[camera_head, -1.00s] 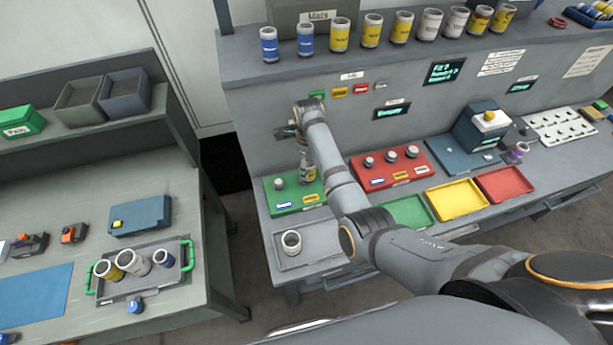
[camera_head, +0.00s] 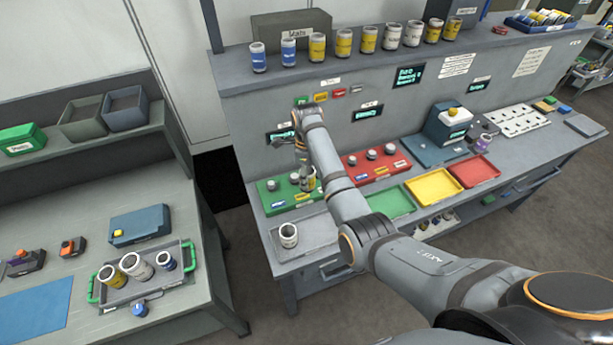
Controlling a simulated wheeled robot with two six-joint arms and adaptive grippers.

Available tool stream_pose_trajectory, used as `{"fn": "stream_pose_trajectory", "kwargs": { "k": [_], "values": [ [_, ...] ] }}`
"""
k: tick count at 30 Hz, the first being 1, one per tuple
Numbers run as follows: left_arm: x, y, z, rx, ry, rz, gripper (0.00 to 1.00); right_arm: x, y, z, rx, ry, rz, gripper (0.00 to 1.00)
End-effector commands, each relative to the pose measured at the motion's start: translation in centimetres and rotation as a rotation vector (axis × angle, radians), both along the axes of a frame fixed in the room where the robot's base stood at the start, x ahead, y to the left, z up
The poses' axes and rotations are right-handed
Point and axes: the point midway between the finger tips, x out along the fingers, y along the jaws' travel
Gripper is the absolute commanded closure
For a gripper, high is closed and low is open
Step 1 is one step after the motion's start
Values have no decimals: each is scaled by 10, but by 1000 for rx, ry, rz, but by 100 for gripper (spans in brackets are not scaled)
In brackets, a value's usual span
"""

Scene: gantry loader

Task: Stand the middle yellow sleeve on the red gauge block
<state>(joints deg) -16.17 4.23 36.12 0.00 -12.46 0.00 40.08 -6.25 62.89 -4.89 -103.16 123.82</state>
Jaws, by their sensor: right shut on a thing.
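My right gripper (camera_head: 304,168) points down and is shut on a yellow sleeve (camera_head: 309,184). The sleeve is upright at the right part of the green gauge block (camera_head: 283,193). I cannot tell whether it touches the block or hangs just above it. The red gauge block (camera_head: 365,167) lies to the right, beyond my right forearm, with three grey pegs on top and no sleeve on it. More yellow sleeves, among them one on the shelf (camera_head: 343,42), stand in a row with blue and white ones. My left gripper is out of view.
A grey tray (camera_head: 312,256) with one white sleeve (camera_head: 289,235) is in front of the green block. Green (camera_head: 391,203), yellow (camera_head: 433,187) and red (camera_head: 474,171) trays line the bench front. A handled tray (camera_head: 128,292) with three sleeves stands on the left table.

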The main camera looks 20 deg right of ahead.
Motion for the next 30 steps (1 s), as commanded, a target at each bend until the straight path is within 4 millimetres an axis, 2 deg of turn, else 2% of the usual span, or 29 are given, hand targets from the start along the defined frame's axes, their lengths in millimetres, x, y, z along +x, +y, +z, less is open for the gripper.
{"fn": "stream_pose_trajectory", "kwargs": {
  "k": [6, 9, 21, 30],
  "values": [
    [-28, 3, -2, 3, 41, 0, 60, 1, 0, 14, 0, -4, 0, 100],
    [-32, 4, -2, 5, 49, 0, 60, 1, 0, 20, 0, -4, 0, 100],
    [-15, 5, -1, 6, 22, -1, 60, 1, 0, 41, 0, -4, 0, 100],
    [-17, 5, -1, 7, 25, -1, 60, 1, 0, 43, 0, -4, 0, 100]
  ]
}}
